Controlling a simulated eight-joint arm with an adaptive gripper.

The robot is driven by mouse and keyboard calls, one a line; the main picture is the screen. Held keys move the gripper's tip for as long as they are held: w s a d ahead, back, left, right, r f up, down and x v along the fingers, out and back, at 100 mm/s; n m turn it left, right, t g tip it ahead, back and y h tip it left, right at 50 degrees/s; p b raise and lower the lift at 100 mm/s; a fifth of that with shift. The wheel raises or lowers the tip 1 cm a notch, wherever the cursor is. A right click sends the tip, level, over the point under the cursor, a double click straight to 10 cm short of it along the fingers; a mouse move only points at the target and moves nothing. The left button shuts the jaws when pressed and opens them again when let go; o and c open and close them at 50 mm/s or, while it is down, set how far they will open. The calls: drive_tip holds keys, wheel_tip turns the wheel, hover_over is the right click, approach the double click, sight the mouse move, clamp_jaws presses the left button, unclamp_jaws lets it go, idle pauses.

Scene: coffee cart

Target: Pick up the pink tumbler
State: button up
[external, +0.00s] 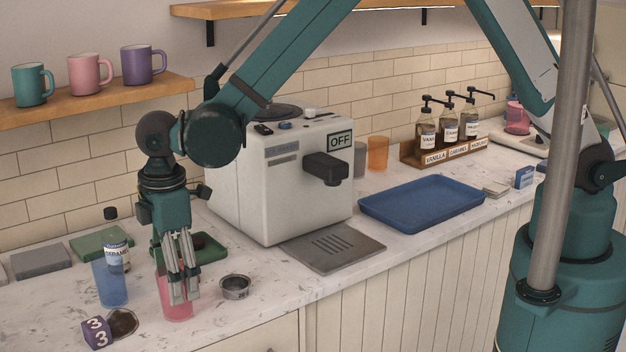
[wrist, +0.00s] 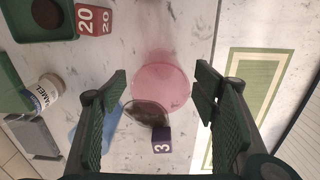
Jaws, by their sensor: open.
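The pink tumbler (external: 178,312) stands upright on the marble counter near its front left. In the external view my gripper (external: 183,292) points straight down, its fingers overlapping the tumbler and hiding part of it. In the wrist view the pink tumbler (wrist: 160,72) shows as a see-through pink round between the fingers of my open gripper (wrist: 160,88). Gaps show on both sides there, so the fingers look apart from its wall. How deep the fingertips reach along it is hard to tell.
A blue tumbler (external: 108,285) stands left of the pink one, with a syrup bottle (external: 117,250) behind. A purple number 3 cube (external: 96,333) and a dark brown round item (external: 122,322) lie in front.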

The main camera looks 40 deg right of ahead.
drive_tip(key=c, duration=1.1)
drive_tip(key=shift+r, duration=0.1)
wheel_tip(320, 180, up, 10)
drive_tip(key=shift+b, duration=0.3)
idle(0.5)
